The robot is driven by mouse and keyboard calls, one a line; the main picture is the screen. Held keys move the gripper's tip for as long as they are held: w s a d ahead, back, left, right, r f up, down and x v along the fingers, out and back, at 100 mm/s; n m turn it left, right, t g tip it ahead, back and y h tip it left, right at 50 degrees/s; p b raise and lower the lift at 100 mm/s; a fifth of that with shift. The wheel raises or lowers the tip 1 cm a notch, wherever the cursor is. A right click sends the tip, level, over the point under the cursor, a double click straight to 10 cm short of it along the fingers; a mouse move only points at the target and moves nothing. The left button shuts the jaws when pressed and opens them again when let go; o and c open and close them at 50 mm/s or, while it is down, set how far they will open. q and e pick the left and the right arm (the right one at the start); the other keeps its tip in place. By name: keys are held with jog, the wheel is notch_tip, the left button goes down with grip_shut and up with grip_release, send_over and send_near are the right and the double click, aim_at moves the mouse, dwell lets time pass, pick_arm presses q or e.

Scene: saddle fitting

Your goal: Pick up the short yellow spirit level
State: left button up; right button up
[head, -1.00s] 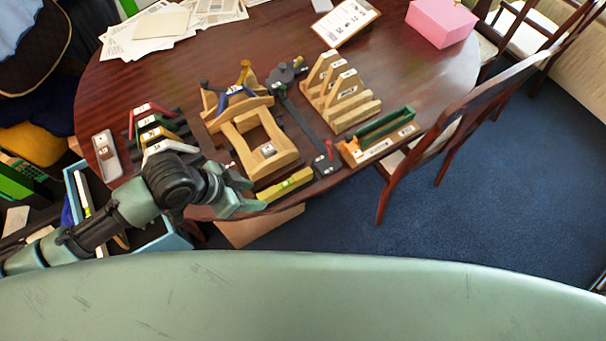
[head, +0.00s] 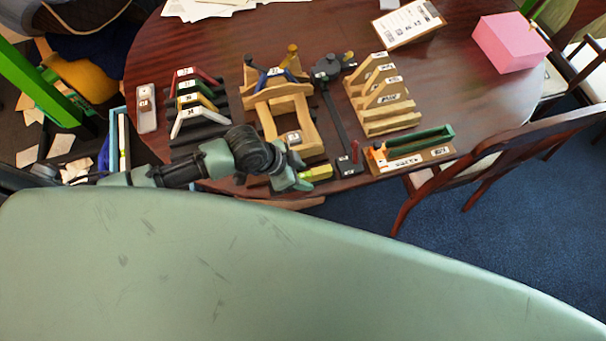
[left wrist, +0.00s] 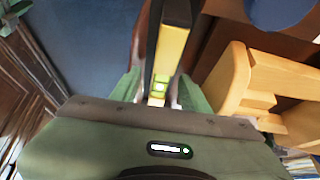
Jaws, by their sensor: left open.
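The short yellow spirit level (head: 318,172) lies near the table's front edge, in front of the wooden saddle jig. My left gripper (head: 296,180) is at its left end and hides part of it. In the left wrist view the level (left wrist: 171,48) runs lengthwise, with a bright green vial near its close end. The fingers of my left gripper (left wrist: 160,92) are open, one on each side of that end. I cannot tell whether they touch it. My right gripper is not in view.
The wooden jig (head: 312,130) stands just behind the level. A dark bar tool (head: 338,125) lies close to its right. A stepped wooden rack (head: 385,100) and a green tray on a board (head: 418,141) are farther right. Coloured angled pieces (head: 192,100) stand left.

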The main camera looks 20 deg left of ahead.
pick_arm(q)
jog(key=shift+f, duration=0.1)
grip_shut()
